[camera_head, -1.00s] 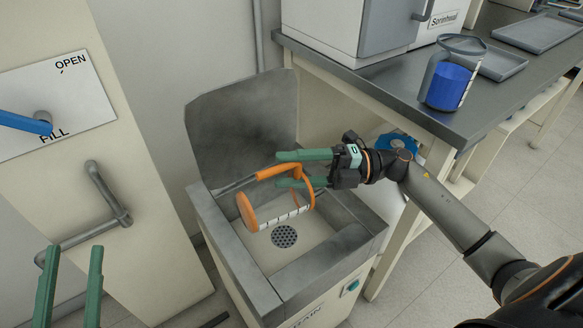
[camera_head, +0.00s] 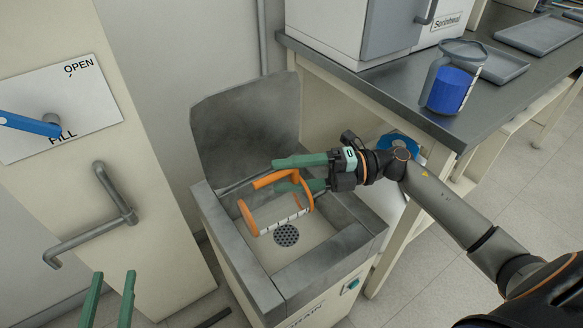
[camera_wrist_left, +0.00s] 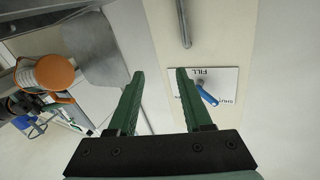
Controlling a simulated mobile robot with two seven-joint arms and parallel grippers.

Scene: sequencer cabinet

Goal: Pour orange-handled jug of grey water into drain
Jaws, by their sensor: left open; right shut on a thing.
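The orange-handled jug (camera_head: 278,224) is tipped on its side over the drain basin (camera_head: 222,236). Its clear body has dark level marks, and I see no grey water in it. My right gripper (camera_head: 290,172) is shut on the jug's orange handle (camera_head: 272,181) and holds it above the basin floor. The round drain grate (camera_head: 286,236) lies just below the jug. My left gripper (camera_head: 110,290) is open and empty at the lower left, in front of the cabinet. In the left wrist view its fingers (camera_wrist_left: 155,85) are apart, and orange parts of the jug (camera_wrist_left: 54,72) show at the left.
A blue lever (camera_head: 30,124) on a plate marked OPEN and FILL and a grey spout pipe (camera_head: 100,230) are on the cabinet at left. A jug of blue liquid (camera_head: 450,86) stands on the dark bench (camera_head: 400,90) at right. Trays (camera_head: 540,33) lie farther back.

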